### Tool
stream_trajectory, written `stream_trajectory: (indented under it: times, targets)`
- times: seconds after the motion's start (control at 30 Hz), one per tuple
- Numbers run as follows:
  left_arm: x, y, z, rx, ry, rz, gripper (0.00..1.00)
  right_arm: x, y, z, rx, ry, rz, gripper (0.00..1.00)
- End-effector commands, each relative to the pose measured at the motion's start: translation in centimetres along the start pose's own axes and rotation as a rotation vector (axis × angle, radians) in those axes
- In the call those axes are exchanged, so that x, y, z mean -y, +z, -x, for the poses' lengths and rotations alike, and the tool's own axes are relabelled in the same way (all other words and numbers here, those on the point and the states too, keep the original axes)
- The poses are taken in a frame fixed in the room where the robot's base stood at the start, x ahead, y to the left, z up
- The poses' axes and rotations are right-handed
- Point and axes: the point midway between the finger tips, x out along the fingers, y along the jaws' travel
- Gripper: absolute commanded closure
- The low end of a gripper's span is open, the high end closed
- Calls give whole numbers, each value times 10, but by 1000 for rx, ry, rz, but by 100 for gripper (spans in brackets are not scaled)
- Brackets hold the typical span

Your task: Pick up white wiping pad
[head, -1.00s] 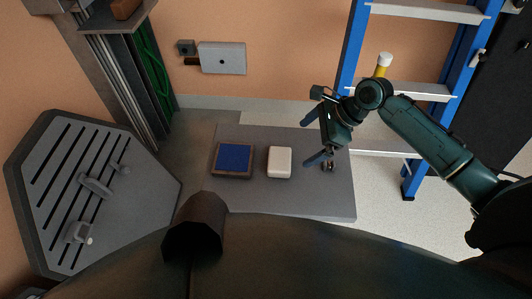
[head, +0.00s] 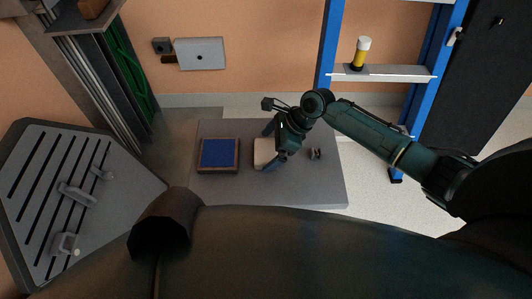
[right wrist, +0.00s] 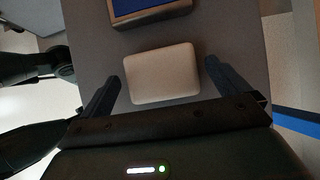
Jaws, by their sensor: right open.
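The white wiping pad (head: 262,152) lies flat on a grey table (head: 240,192), just right of a blue pad in a brown tray. My right gripper (head: 269,147) is open above the pad in the head view and hides its right part. In the right wrist view the pad (right wrist: 162,73) shows whole, between and slightly beyond the two open fingers of the gripper (right wrist: 160,82). The fingers appear apart from it. My left gripper is not in view.
The brown tray with the blue pad (head: 220,153) sits close left of the white pad. A small metal part (head: 315,154) lies to the right. A blue ladder (head: 328,50) holding a yellow-and-white bottle (head: 361,53) stands behind. A slotted grey plate (head: 50,170) is at left.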

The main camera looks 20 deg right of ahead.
Motion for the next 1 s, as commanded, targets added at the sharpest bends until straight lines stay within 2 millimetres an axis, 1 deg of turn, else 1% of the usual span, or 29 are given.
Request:
stream_trajectory:
  times: [0.03,0.13,0.4,0.9,1.0]
  targets:
    - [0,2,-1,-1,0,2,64,0,0,-9,2,0,0,0]
    - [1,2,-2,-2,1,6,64,0,0,-17,0,0,0,0]
    - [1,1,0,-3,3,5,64,0,0,-19,0,-1,0,0]
    - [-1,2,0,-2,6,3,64,0,0,-19,0,-1,0,41]
    - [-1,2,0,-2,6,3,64,0,0,-18,0,-1,0,41]
